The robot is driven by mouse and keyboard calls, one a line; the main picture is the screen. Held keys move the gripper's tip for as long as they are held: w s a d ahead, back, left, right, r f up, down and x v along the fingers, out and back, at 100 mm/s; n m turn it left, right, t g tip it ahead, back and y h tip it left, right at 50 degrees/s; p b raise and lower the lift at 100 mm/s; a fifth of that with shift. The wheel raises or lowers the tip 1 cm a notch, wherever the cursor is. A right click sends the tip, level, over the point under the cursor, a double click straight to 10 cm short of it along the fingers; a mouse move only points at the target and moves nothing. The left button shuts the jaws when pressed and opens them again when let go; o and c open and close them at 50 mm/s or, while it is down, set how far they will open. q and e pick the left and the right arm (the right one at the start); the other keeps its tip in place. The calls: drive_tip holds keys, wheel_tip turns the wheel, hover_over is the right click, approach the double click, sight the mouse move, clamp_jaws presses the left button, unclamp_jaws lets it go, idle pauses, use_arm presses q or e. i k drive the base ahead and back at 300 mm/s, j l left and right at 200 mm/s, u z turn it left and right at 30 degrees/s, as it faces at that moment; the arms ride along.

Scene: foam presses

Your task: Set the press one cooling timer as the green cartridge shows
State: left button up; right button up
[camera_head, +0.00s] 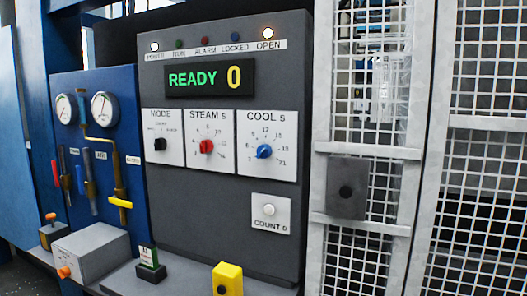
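The cooling timer dial plate (281,130), marked "COOL S", is on the right of the grey control panel. Its blue knob (264,151) sits inside a ring of numbers, 12, 15 and 21 among them; I cannot tell exactly where it points. A small green piece (148,256), perhaps the green cartridge, stands in a black block on the ledge below the panel. A white label is on it, too small to read. Neither of my grippers is in view.
The display (210,79) reads "READY 0"; the POWER and OPEN lamps glow. Steam (206,146) and mode (160,144) knobs sit left of the cooling dial. A yellow box (228,279) stands at the front. A mesh gate (372,80) is at right, gauges and levers at left.

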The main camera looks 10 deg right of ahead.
sight(265, 150)
drive_tip(key=k+l, duration=0.1)
drive_tip(key=l, duration=0.95)
drive_tip(key=k+l, duration=0.15)
drive_tip(key=l, duration=0.35)
drive_tip(key=u, duration=0.05)
